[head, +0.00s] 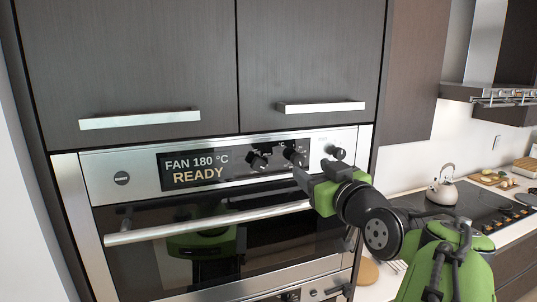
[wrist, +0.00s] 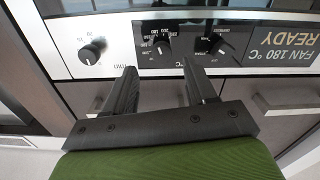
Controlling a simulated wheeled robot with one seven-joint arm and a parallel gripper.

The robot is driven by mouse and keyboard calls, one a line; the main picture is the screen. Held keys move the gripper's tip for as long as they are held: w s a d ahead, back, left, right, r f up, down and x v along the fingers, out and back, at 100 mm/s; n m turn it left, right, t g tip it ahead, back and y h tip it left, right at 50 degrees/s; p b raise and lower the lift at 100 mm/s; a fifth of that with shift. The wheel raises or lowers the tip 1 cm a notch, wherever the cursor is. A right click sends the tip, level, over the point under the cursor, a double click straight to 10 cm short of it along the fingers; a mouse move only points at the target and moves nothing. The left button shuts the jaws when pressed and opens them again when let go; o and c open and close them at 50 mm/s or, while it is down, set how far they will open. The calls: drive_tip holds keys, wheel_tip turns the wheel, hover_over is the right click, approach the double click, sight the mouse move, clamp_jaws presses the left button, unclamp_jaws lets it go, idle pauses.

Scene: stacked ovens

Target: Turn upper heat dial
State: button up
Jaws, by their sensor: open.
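The upper oven's control panel (head: 120,180) carries a display (head: 200,168) reading "FAN 180 °C READY" and three dark dials. The middle dial (head: 293,155) has a printed scale and appears to be the heat dial; it also shows in the wrist view (wrist: 160,46). The left dial (head: 258,160) is beside the display, and the right dial (head: 337,152) sits apart, marked "min" in the wrist view. My gripper (head: 303,180) is open and empty, just in front of and below the middle dial. In the upside-down wrist view its fingers (wrist: 160,72) point toward that dial, with no visible contact.
A horizontal oven door handle (head: 210,222) runs below the panel, close under my gripper. Cupboard doors with bar handles (head: 320,107) are above. A lower oven's panel (head: 250,297) shows at the bottom. A counter with a hob (head: 470,205) and kettle (head: 442,188) is at right.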

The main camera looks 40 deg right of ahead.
sight(300, 161)
drive_tip(key=p+x, duration=0.1)
drive_tip(key=x, duration=0.4)
drive_tip(key=shift+w, duration=0.4)
clamp_jaws()
drive_tip(key=shift+f+n+b, duration=0.1)
drive_tip(key=shift+n+b, duration=0.2)
drive_tip(key=shift+b, duration=0.05)
